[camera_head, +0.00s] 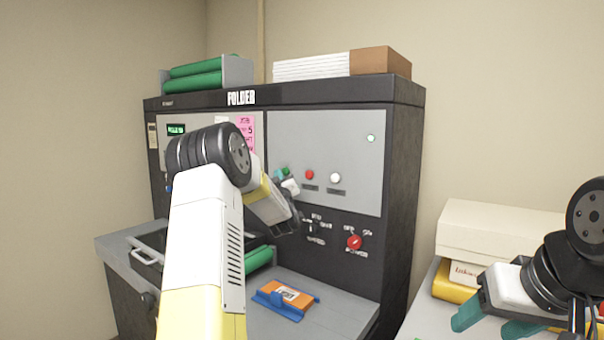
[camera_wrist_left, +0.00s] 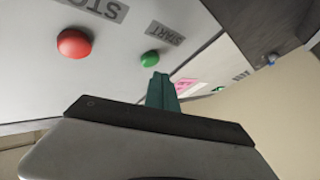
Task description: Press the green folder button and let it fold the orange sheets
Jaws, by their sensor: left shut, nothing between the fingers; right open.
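The folder (camera_head: 400,150) is a dark machine with a grey panel. Its green button (camera_wrist_left: 149,58), labelled START, is beside a red STOP button (camera_wrist_left: 74,43) in the left wrist view. My left gripper (camera_head: 280,174) is shut and empty, its teal fingertips (camera_wrist_left: 160,80) close to the green button; I cannot tell whether they touch it. In the head view the fingertips and wrist crowd the button. The orange sheets (camera_head: 294,292) lie as a small stack in a blue holder (camera_head: 275,308) on the machine's grey front shelf. My right gripper (camera_head: 494,321) is open and empty at the lower right.
A red button (camera_head: 309,174), a white button (camera_head: 335,178) and a red power knob (camera_head: 354,242) are right of my left gripper. Green rollers (camera_head: 195,77) and white paper (camera_head: 312,67) sit on top. A table (camera_head: 425,312) with boxes (camera_head: 490,232) stands at right.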

